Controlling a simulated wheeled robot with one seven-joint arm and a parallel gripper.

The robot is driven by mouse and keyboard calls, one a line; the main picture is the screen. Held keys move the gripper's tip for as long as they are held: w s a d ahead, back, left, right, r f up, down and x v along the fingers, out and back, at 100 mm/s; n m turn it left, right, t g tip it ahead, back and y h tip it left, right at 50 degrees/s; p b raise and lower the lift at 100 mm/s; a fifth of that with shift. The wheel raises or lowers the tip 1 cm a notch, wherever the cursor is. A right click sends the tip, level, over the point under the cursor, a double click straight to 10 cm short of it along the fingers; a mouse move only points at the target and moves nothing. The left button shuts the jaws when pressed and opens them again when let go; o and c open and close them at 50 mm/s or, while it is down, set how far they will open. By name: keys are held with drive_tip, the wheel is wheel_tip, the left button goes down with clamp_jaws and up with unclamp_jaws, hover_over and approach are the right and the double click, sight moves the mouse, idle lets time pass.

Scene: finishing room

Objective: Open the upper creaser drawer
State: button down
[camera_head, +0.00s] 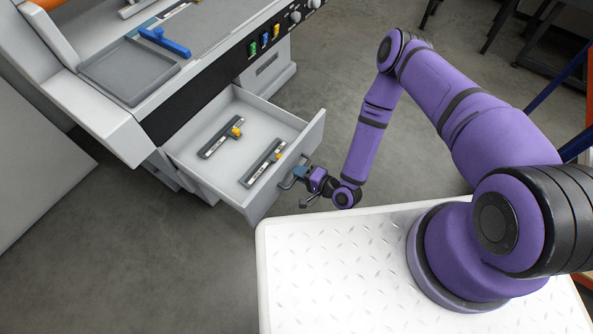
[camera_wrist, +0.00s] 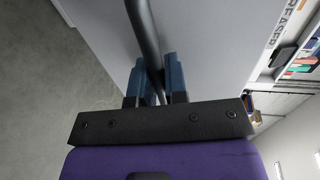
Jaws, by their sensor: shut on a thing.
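The upper creaser drawer (camera_head: 281,117) is pulled well out of the grey creaser (camera_head: 60,105), and its inside shows in the head view. The dark bar handle (camera_head: 294,177) is on the drawer's front panel. My gripper (camera_head: 301,173) is shut on this handle. In the wrist view the blue fingers (camera_wrist: 160,78) stand on either side of the dark handle bar (camera_wrist: 144,35), with the pale drawer front (camera_wrist: 205,50) behind it.
A grey tray (camera_head: 128,72) and a blue-handled tool (camera_head: 165,42) are on top of the creaser. Coloured buttons (camera_head: 265,40) line its front edge. My white base top is close below the drawer's front corner. Grey floor (camera_head: 330,75) is open to the drawer's right.

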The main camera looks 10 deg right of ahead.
drive_tip(key=c, duration=1.2)
unclamp_jaws()
drive_tip(key=shift+d, duration=0.1)
drive_tip(key=v, duration=1)
drive_tip(key=shift+s+d, duration=0.2)
